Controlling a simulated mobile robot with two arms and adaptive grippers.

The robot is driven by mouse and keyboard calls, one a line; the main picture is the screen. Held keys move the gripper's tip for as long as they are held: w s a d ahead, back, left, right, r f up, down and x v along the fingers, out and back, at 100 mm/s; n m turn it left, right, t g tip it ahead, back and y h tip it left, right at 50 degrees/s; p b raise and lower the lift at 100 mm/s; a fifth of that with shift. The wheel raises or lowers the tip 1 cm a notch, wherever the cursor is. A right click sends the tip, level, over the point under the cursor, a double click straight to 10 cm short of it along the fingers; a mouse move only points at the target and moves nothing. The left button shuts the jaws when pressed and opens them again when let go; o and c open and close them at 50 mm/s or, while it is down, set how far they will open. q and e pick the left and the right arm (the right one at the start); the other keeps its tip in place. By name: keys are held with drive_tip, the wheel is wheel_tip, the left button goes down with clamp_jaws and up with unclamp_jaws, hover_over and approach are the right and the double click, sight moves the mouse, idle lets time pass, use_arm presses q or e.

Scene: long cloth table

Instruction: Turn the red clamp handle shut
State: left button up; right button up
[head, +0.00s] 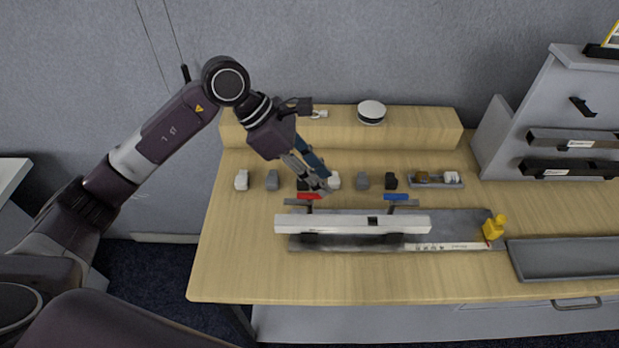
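The red clamp handle (309,196) lies flat at the left end of the clamp fixture, just behind a long white bar (350,223). A blue clamp handle (396,197) sits at the right end of the same fixture. My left gripper (322,187) points down from above, with its fingertips just behind and to the right of the red handle. The fingers look close together at the tips, but I cannot tell whether they are open or touch the handle. My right gripper is not in view.
Several small white, grey and black blocks (272,180) stand in a row behind the fixture. A small tray (436,184) holds parts. A yellow bottle (494,228) stands at the right end of the grey mat (465,222). The table front (330,280) is clear.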

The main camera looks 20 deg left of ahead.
sight(309, 194)
use_arm(q)
drive_tip(key=w+a+y, duration=0.1)
drive_tip(key=a+y, duration=0.1)
drive_tip(key=a, duration=0.4)
drive_tip(key=shift+y, duration=0.4)
drive_tip(key=p+x, duration=0.1)
drive_tip(key=x, duration=0.1)
drive_tip(key=p+x, duration=0.1)
drive_tip(key=x, duration=0.2)
drive_tip(key=p+x, duration=0.1)
drive_tip(key=x, duration=0.1)
drive_tip(key=shift+w+a+f, duration=0.1)
drive_tip(key=shift+a+f, duration=0.05)
drive_tip(key=shift+f, duration=0.55)
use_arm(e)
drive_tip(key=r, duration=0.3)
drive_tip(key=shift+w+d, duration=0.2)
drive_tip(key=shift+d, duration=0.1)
use_arm(q)
clamp_jaws()
